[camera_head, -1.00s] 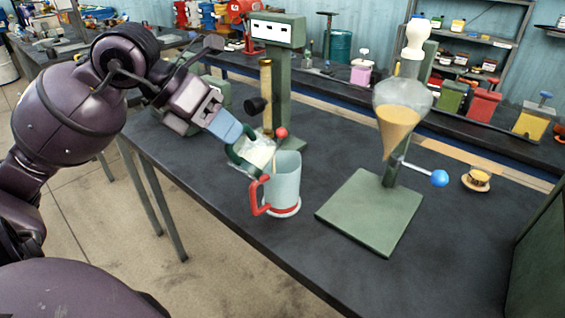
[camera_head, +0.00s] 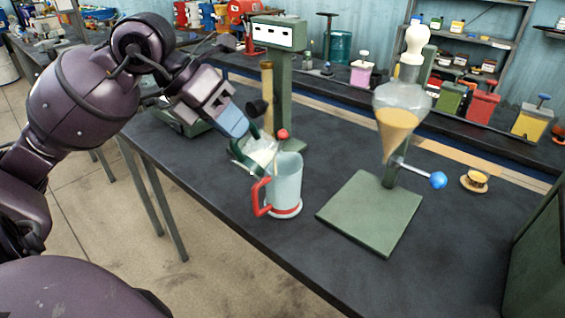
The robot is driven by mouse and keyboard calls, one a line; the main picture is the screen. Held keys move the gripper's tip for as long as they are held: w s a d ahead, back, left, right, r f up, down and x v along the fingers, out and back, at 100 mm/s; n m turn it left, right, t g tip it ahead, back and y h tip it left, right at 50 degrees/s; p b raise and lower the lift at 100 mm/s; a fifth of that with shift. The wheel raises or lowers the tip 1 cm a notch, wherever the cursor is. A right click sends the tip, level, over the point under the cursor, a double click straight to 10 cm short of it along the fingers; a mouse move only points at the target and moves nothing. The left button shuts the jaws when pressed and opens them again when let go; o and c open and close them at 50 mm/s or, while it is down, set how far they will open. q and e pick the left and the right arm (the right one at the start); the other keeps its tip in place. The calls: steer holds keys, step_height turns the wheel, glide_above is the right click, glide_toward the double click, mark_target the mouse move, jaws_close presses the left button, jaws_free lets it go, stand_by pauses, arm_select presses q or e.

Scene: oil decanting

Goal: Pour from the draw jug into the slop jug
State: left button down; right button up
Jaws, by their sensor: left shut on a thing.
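My left gripper (camera_head: 236,130) is shut on the dark green handle of a clear jug, the draw jug (camera_head: 262,151). That jug is tilted to the right, its mouth end close over the rim of the slop jug. The slop jug (camera_head: 287,181) is pale, with a red handle and a red band at its base, and stands upright on the dark table. A small tan streak shows near its rim; I cannot tell whether liquid is flowing. The liquid inside the slop jug is hidden. My right gripper is not in view.
A green stand holds a glass funnel (camera_head: 400,118) of tan liquid above a square base plate (camera_head: 370,212), with a blue-knobbed lever (camera_head: 438,180). A green column with a panel (camera_head: 279,33) stands behind the jugs. The table (camera_head: 300,262) is clear in front.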

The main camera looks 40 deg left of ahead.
mark_target(247, 144)
arm_select(q)
steer(key=shift+w+r, duration=0.15)
steer(key=shift+r, duration=0.05)
steer(key=shift+w+f+g, duration=0.1)
steer(key=shift+w+g, duration=0.25)
steer(key=shift+g, duration=0.05)
steer(key=shift+w, duration=0.15)
steer(key=shift+w+f+n+g, duration=0.1)
steer(key=shift+w+n+g, duration=0.2)
steer(key=shift+g, duration=0.2)
steer(key=shift+w+f, duration=0.1)
steer(key=shift+w, duration=0.4)
steer(key=shift+w+g, duration=0.1)
steer(key=shift+g, duration=0.2)
